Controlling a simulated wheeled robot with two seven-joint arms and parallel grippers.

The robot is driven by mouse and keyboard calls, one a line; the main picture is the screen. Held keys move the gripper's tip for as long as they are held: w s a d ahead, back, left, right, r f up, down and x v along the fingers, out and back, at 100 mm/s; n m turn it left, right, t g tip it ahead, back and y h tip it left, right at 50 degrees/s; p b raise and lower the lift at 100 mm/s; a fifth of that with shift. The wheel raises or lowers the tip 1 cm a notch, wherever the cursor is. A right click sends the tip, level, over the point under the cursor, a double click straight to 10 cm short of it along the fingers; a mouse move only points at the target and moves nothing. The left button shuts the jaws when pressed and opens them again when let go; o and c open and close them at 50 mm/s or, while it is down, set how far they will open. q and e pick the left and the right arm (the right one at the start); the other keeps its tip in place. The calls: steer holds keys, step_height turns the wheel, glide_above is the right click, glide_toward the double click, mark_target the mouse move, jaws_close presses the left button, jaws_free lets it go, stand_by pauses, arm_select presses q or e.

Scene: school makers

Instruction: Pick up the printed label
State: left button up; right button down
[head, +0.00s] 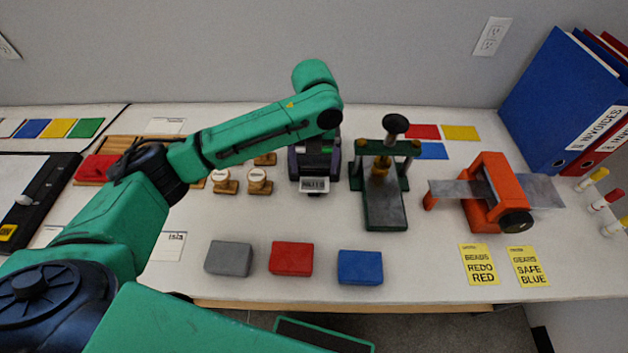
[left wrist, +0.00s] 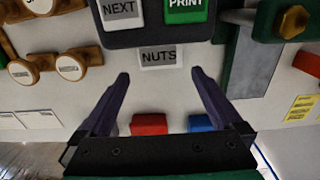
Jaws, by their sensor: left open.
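The printed label (head: 314,185) is a small grey-white slip reading NUTS. It sticks out from the front of the dark label printer (head: 318,150), which has a green PRINT button. In the left wrist view the label (left wrist: 159,56) shows just below the printer's front edge, with its face clear. My left gripper (left wrist: 160,75) is open and empty; its two dark purple fingers point towards the label, one to each side, without touching it. In the head view my left arm reaches over to the printer and its fingers are hard to tell from the printer's dark body. My right gripper is not in view.
Wooden stamps (head: 259,181) stand left of the printer and a green press (head: 384,200) right of it. Grey (head: 228,258), red (head: 291,258) and blue (head: 360,266) blocks lie in front. An orange device (head: 487,195) and yellow cards (head: 479,264) are further right.

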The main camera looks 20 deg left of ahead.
mark_target(313, 184)
arm_select(q)
step_height(313, 184, down, 6)
steer(key=shift+w+a+r+p, duration=0.15)
steer(key=shift+r+p, duration=0.1)
steer(key=shift+p, duration=0.35)
steer(key=shift+f, duration=0.25)
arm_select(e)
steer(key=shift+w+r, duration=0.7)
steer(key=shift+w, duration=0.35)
arm_select(q)
steer(key=shift+f, duration=0.3)
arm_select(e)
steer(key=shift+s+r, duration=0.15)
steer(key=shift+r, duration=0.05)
arm_select(q)
steer(key=c, duration=1)
